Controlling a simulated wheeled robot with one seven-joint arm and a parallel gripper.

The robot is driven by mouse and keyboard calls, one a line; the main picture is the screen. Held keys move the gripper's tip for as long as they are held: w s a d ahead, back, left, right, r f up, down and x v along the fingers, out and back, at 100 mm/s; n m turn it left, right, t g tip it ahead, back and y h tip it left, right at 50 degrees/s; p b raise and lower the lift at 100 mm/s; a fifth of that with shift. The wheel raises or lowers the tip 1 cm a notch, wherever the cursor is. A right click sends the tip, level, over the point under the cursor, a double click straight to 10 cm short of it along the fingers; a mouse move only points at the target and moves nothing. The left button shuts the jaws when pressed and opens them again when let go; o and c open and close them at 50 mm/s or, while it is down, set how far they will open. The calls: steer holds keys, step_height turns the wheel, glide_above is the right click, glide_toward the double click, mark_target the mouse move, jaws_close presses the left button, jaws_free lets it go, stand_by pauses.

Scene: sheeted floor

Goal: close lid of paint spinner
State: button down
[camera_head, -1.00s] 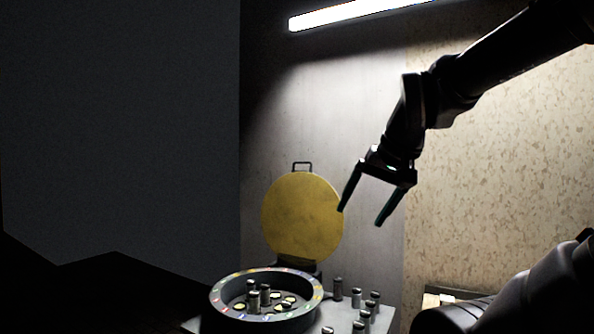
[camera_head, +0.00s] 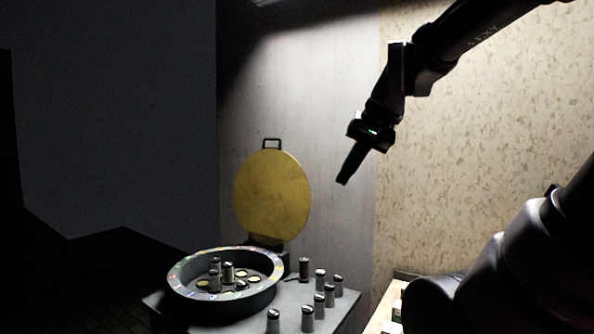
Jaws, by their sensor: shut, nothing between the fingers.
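The paint spinner (camera_head: 181,300) is a dark round tub with a rim of coloured marks, on a grey table at the lower middle. Its round yellow lid (camera_head: 272,198) stands upright, hinged at the tub's back, with a dark handle (camera_head: 271,143) at its top. Several small bottles and pale discs sit inside the tub. My gripper (camera_head: 343,181) is shut and empty. In the picture it hangs to the right of the lid, apart from it, with its fingers pointing down and left.
Several small metal-capped bottles (camera_head: 319,300) stand on the grey table (camera_head: 345,310) right of the tub. A lighter surface with small items (camera_head: 398,285) lies at the lower right. A wall stands behind. The air between my gripper and the lid looks clear.

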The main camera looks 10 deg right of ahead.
steer(key=w+r+m+t+y, duration=0.1)
steer(key=w+m+t+y, duration=0.35)
steer(key=w, duration=2.95)
steer(key=w+d+f+m+t, duration=0.2)
steer(key=w+d+f+m, duration=0.1)
steer(key=w+d+f, duration=0.75)
steer(key=w+d+f+m+t, duration=0.3)
steer(key=w+d+f, duration=0.3)
steer(key=w, duration=0.7)
steer(key=d+r+x, duration=0.1)
steer(key=x, duration=0.8)
steer(key=shift+s+a+r+n+g+y, duration=0.15)
steer(key=shift+s+a+r, duration=0.05)
steer(key=shift+s+a, duration=0.5)
steer(key=shift+s+a+r+n+g+y, duration=0.15)
steer(key=shift+s+a, duration=0.35)
steer(key=shift+a, duration=0.3)
steer(key=shift+s+a, duration=0.1)
